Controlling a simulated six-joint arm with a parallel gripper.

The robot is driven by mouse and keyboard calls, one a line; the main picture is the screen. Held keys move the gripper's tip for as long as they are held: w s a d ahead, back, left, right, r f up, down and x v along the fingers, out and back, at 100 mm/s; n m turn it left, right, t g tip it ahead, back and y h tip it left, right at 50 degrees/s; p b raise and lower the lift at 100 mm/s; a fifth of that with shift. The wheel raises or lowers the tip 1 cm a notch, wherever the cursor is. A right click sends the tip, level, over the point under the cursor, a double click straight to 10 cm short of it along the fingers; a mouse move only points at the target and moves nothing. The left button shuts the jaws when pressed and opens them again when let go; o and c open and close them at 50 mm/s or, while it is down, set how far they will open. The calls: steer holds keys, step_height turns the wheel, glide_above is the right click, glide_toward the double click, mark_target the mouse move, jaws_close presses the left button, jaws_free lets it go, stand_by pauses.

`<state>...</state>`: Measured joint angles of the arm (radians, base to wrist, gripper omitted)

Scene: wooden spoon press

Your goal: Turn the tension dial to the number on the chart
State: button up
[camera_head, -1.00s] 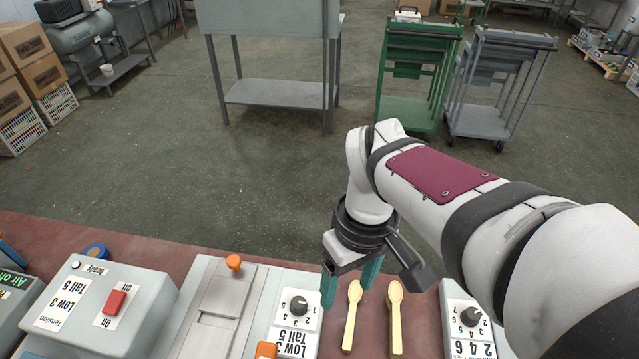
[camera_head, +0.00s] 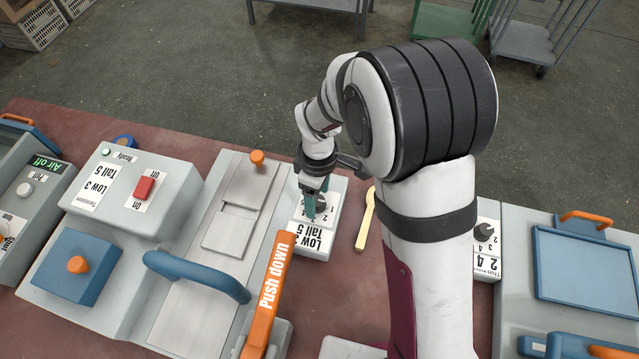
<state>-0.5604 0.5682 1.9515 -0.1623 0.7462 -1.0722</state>
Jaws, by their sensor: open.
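The chart (camera_head: 93,187) reads "Tension", "LOW 3" and "Tall 5", upside down in the picture, on the grey box at the left. The grey dial box (camera_head: 338,192) in the middle has a numbered scale and a "Low 3 / Tall 5" label (camera_head: 312,240). My gripper (camera_head: 309,205) is open, pointing down over this box, with its teal fingers at the dial. The dial knob is mostly hidden by the fingers, so its pointer setting and any contact cannot be told.
A wooden spoon (camera_head: 367,220) lies right of the dial box. An orange "Push down" lever (camera_head: 268,290) rises just in front of it. The press with a blue handle (camera_head: 195,275) stands left. Another dial (camera_head: 484,232) is at right, partly behind my arm.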

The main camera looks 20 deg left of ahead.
steer(key=shift+f, duration=0.1)
jaws_close()
stand_by(0.3)
steer(key=shift+m, duration=0.4)
steer(key=m, duration=1.2)
steer(key=shift+m, duration=2.4)
steer(key=shift+s, duration=0.1)
